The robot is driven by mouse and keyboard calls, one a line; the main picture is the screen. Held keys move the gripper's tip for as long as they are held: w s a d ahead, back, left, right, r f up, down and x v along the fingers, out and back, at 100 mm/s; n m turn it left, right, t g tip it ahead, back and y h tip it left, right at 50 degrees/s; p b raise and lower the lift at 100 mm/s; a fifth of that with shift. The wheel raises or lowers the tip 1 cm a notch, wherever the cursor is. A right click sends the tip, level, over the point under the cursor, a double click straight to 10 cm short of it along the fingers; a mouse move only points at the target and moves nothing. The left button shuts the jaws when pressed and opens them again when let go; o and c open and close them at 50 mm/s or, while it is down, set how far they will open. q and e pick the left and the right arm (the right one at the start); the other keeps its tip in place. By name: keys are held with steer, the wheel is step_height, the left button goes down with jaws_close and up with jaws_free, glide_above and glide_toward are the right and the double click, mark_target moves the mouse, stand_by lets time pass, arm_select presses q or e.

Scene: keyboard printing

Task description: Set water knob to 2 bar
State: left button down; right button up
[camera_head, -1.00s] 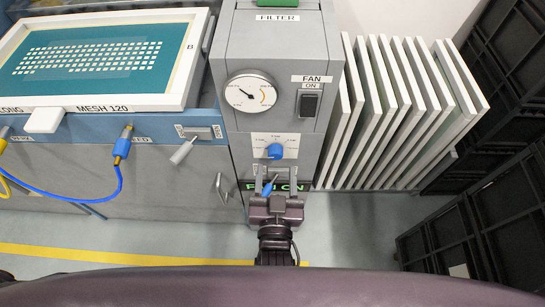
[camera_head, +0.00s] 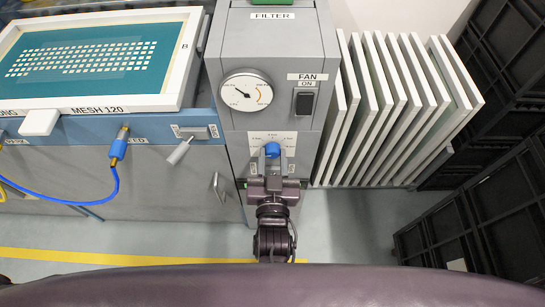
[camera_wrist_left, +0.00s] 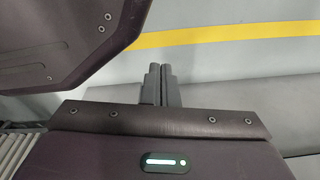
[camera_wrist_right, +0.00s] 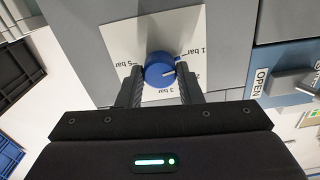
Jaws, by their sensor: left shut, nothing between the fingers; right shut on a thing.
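The blue water knob (camera_head: 272,150) sits on a white dial plate (camera_head: 258,139) on the front of the grey cabinet. In the right wrist view the knob (camera_wrist_right: 158,68) lies between the two dark fingers of my right gripper (camera_wrist_right: 160,82), which is shut on it. Printed bar marks surround it; "1 bar", "3 bar" and "5 bar" can be read. A short pale mark on the knob faces right and slightly down, toward a mark partly hidden by a finger. My right gripper (camera_head: 272,162) also shows in the head view. My left gripper (camera_wrist_left: 161,72) is shut and empty above the floor.
A pressure gauge (camera_head: 246,92) and a black fan switch (camera_head: 305,102) sit above the knob. A lever (camera_head: 180,150) and a blue hose (camera_head: 115,175) are to the left. White frames (camera_head: 400,110) stand in a rack to the right.

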steer(key=shift+m, duration=0.4)
steer(key=m+b, duration=0.1)
steer(key=m, duration=0.3)
steer(key=shift+f+m, duration=0.1)
steer(key=shift+m, duration=1)
steer(key=shift+m+b, duration=0.3)
steer(key=shift+m, duration=0.6)
arm_select(q)
steer(key=w, duration=0.1)
steer(key=w+r, duration=0.1)
steer(key=shift+w+d, duration=0.2)
steer(key=shift+w, duration=0.2)
arm_select(e)
steer(key=shift+m, duration=0.4)
arm_select(q)
steer(key=shift+r, duration=0.1)
steer(key=shift+w, duration=0.3)
